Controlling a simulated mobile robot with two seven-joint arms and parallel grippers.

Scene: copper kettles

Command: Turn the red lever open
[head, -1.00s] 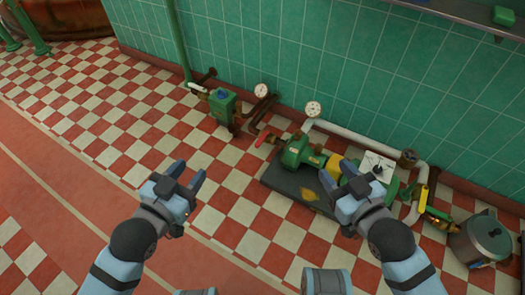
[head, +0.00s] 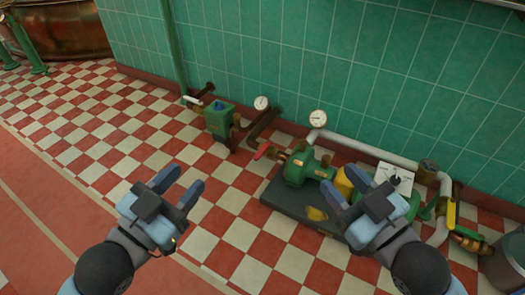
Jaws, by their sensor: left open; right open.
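The small red lever (head: 263,150) sits low near the wall, at the left end of the green pump (head: 304,168), on the piping by its inlet. It points toward the left and stands clear of both grippers. My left gripper (head: 182,184) is open and empty, above the checkered floor to the left of and nearer than the lever. My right gripper (head: 345,187) is open and empty, in front of the pump unit, and hides part of its yellow middle and base. The lever's pivot is too small to make out.
The pump stands on a dark base plate (head: 284,206). A green box (head: 219,120), two gauges (head: 318,118) and pipes line the green tiled wall. A yellow handle (head: 451,214) and a metal pot (head: 503,265) are at the right. Checkered floor left of the plate is free.

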